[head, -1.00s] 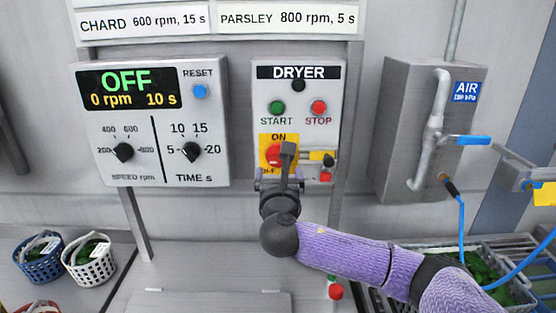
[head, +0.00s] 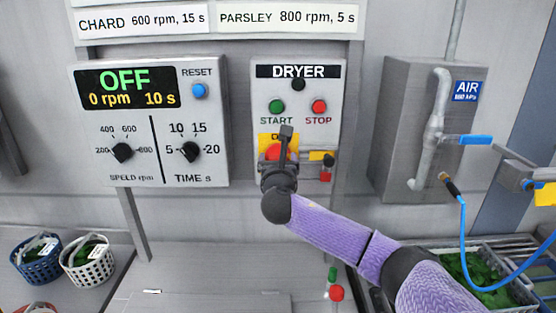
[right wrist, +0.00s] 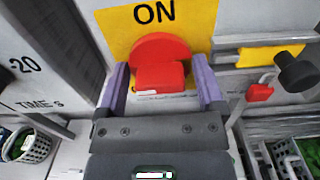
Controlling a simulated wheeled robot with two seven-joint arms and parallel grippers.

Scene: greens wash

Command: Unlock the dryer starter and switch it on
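The dryer starter (head: 333,100) is a grey panel with a green START button, a red STOP button and a red rotary switch (right wrist: 160,72) on a yellow ON plate (right wrist: 112,28). My right gripper (head: 280,162) is in front of the switch and partly hides it in the head view. In the right wrist view its fingers (right wrist: 160,88) stand open on either side of the red handle, with gaps showing. A small red padlock (right wrist: 259,92) hangs by a grey shackle right of the switch, below a yellow piece and beside a black knob (right wrist: 297,70). My left gripper is not in view.
The control box (head: 150,130) at left reads OFF, 0 rpm, 10 s. A grey air box (head: 400,130) with a blue lever stands at right. Baskets of greens (head: 90,262) are at lower left, and a crate of greens (head: 515,290) is at lower right.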

